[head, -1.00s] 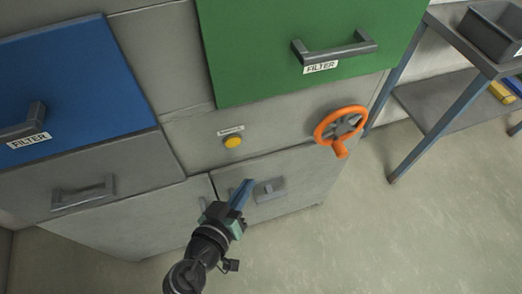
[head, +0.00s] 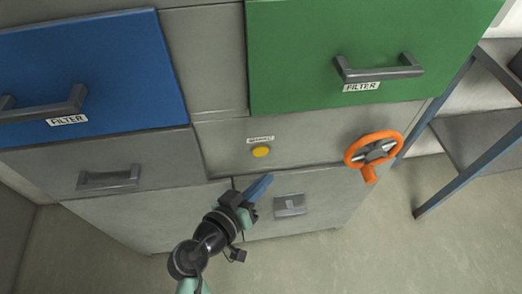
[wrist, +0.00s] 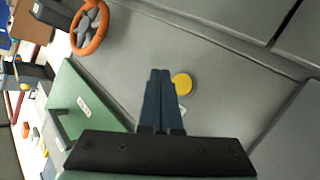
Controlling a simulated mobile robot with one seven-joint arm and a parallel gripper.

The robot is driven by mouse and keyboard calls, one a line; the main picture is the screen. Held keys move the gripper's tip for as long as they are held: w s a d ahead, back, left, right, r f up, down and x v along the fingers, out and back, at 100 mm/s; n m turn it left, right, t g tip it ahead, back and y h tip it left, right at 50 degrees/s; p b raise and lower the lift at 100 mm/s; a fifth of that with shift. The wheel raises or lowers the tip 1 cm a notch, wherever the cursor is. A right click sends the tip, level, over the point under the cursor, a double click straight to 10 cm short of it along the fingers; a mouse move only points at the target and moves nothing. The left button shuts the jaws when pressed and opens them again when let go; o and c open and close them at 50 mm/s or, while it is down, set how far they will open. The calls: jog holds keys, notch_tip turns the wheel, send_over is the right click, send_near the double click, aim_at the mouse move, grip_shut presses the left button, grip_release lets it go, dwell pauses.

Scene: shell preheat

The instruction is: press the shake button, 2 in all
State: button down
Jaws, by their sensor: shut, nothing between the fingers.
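The yellow round shake button (head: 261,151) sits on the grey cabinet panel under a small white label (head: 260,139). My gripper (head: 262,181) is shut and empty, with its blue fingers pointing toward the panel just below the button in the head view. In the wrist view the shut fingers (wrist: 160,75) lie just left of the button (wrist: 182,84), pointing toward the panel. A gap between fingertips and panel is hard to judge.
An orange handwheel (head: 373,152) juts from the panel right of the button. A green filter drawer (head: 340,30) and a blue filter drawer (head: 90,75) with handles are above and left. A grey door latch (head: 290,206) is below. A shelf (head: 480,140) stands at right.

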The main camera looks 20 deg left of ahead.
aim_at(268, 152)
jog(key=shift+w+a+b, duration=0.3)
jog(key=shift+w+a, duration=0.35)
jog(key=shift+w, duration=0.3)
jog(key=shift+w+a+b, duration=0.25)
jog(key=shift+w+a, duration=0.35)
jog(key=shift+w, duration=0.3)
jog(key=shift+w+a, duration=0.1)
jog(key=shift+w, duration=0.05)
dwell(0.6)
jog(key=shift+w+a+b, duration=0.1)
jog(key=shift+w+b, duration=0.1)
jog(key=shift+b, duration=0.1)
jog(key=shift+w+a, duration=0.3)
jog(key=shift+w, duration=0.05)
dwell(0.7)
jog(key=shift+s+d, duration=0.5)
jog(key=shift+s, duration=0.2)
jog(key=shift+s+d, duration=0.7)
jog(key=shift+s, duration=0.35)
jog(key=shift+s+d, duration=0.7)
jog(key=shift+s, duration=0.35)
